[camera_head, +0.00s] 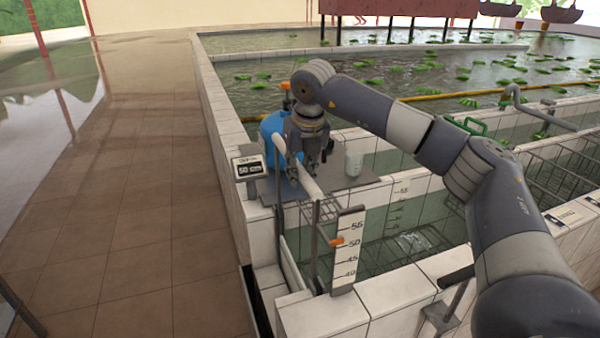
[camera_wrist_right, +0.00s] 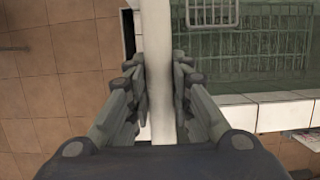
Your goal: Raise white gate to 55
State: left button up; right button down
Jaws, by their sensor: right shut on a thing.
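A white gate bar (camera_head: 307,181) slants at the near corner of the tiled tank. It also shows in the right wrist view as a pale upright strip (camera_wrist_right: 158,60). My right gripper (camera_head: 308,160) is shut on this bar, with a finger on each side in the wrist view (camera_wrist_right: 160,95). A white scale (camera_head: 347,270) marked 40 to 55 stands in front of the bar. Its orange pointer (camera_head: 337,241) is at about the 50 mark. A small display (camera_head: 249,168) left of the gripper seems to read 50. My left gripper is out of view.
Tiled tank walls (camera_head: 325,318) and wire racks (camera_head: 405,245) lie nearby. The brown tiled floor (camera_head: 130,210) at left is clear.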

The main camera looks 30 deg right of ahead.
jog(key=shift+w+r+p, duration=0.1)
jog(key=shift+r+p, duration=0.55)
jog(key=shift+r, duration=0.55)
grip_release()
jog(key=shift+f, duration=0.25)
jog(key=shift+r, duration=0.1)
jog(key=p+v, duration=0.5)
jog(key=v, duration=0.5)
jog(key=shift+s+r+p, duration=0.3)
jog(key=shift+r, duration=0.05)
dwell(0.4)
